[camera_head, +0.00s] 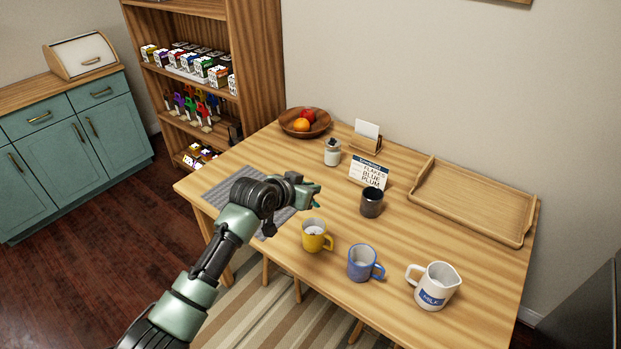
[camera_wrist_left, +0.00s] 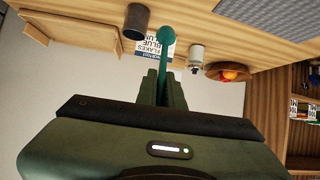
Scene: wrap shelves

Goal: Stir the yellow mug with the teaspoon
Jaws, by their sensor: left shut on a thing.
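The yellow mug (camera_head: 311,242) stands upright on the wooden table, its handle to the right; something pale shows inside it. My left gripper (camera_head: 304,191) is above the table, behind and higher in the picture than the mug, and apart from it. In the left wrist view the gripper (camera_wrist_left: 163,88) is shut on a slim teal teaspoon (camera_wrist_left: 165,50) with a rounded end. Only a small teal bit of the teaspoon (camera_head: 316,189) shows in the head view; the rest is hidden by the gripper. My right gripper is not in view.
A blue mug (camera_head: 361,265), a milk jug (camera_head: 430,292) and a dark cup (camera_head: 372,204) stand to the right of the yellow mug. Behind are a jar (camera_head: 332,155), a sign (camera_head: 367,174), a fruit bowl (camera_head: 290,127) and a tray (camera_head: 470,204). A grey mat (camera_head: 226,187) lies left.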

